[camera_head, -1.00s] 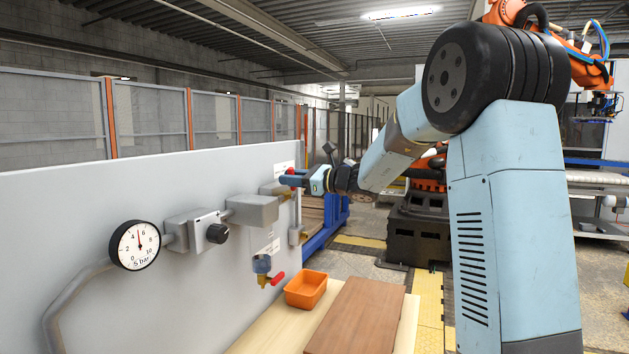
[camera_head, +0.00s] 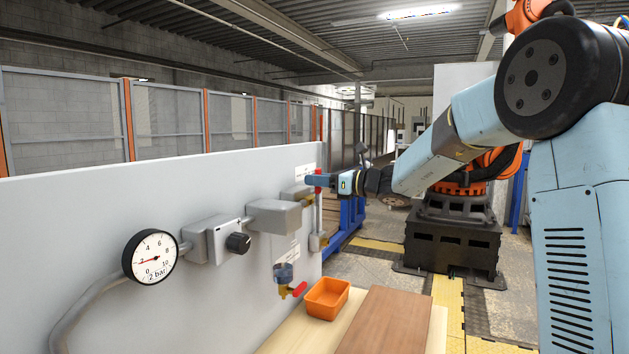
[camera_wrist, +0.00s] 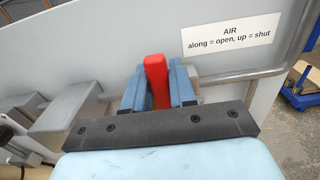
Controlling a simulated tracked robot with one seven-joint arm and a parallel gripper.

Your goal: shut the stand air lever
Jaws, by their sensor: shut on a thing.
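The red air lever (camera_wrist: 156,82) stands between the two blue fingers of my gripper (camera_wrist: 158,88) in the wrist view, which are shut on it. In the head view, the red lever (camera_head: 318,175) shows as a small upright piece by my gripper (camera_head: 313,181) at the far end of the grey panel. A label (camera_wrist: 232,36) beside it reads "AIR, along = open, up = shut". The lever looks upright, across the pipe (camera_wrist: 240,78).
A regulator with a black knob (camera_head: 238,243) and a grey box (camera_head: 273,217) stick out from the panel (camera_head: 90,210). Below hangs a small valve with a red handle (camera_head: 299,289). An orange bin (camera_head: 327,299) and a brown board (camera_head: 388,318) lie on the bench.

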